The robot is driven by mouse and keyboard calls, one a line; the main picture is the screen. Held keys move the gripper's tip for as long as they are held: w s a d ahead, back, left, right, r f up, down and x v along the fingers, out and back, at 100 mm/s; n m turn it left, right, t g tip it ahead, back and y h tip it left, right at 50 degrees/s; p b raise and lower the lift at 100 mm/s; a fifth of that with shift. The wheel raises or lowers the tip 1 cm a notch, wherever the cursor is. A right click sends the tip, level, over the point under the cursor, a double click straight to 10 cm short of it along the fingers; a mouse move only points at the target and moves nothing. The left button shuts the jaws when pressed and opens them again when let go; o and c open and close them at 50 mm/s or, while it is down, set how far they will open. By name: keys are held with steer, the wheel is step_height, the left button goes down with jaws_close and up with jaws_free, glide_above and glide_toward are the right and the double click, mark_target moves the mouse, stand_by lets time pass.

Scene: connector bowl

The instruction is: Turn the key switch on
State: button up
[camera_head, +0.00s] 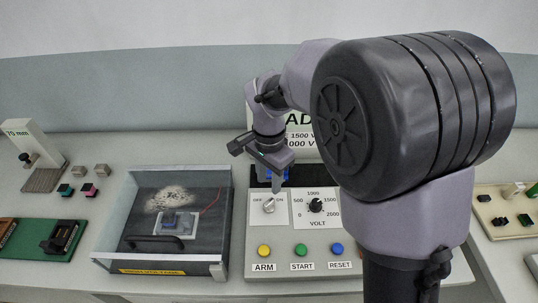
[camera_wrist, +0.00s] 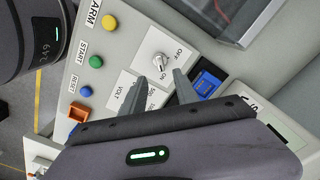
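The key switch (camera_head: 268,205) is a small pale knob on a white plate marked OFF on the left and ON on the right, at the front of the grey console. In the wrist view the key switch (camera_wrist: 158,63) lies just beyond my fingertips. I cannot tell exactly which mark its key points to. My gripper (camera_head: 276,187) hangs just behind and above the switch in the head view. In the wrist view my gripper (camera_wrist: 157,76) has its two fingers clearly apart with nothing between them. It appears not to touch the key.
A black VOLT dial (camera_head: 316,206) sits right of the switch. Yellow ARM (camera_head: 264,250), green START (camera_head: 301,249) and blue RESET (camera_head: 336,249) buttons line the front. A clear-lidded box (camera_head: 218,235) stands close on the left. A blue part (camera_wrist: 207,82) sits in a dark recess behind.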

step_height(320, 180, up, 8)
steer(key=p, duration=0.2)
steer(key=shift+r, duration=0.1)
steer(key=s+d+r+n+t+b, duration=0.1)
steer(key=s+d+t, duration=0.1)
steer(key=s, duration=0.4)
steer(key=s+d+r+n+t+y+b, duration=0.1)
steer(key=s+d+n+t, duration=0.1)
steer(key=s+d, duration=0.2)
steer(key=s+d+r+n+t+y+b, duration=0.1)
steer(key=s+d+r+b, duration=0.1)
steer(key=s, duration=0.7)
steer(key=shift+s+d+n+t, duration=0.15)
steer(key=shift+d+n+t, duration=0.25)
steer(key=shift+d, duration=0.2)
steer(key=shift+c, duration=0.5)
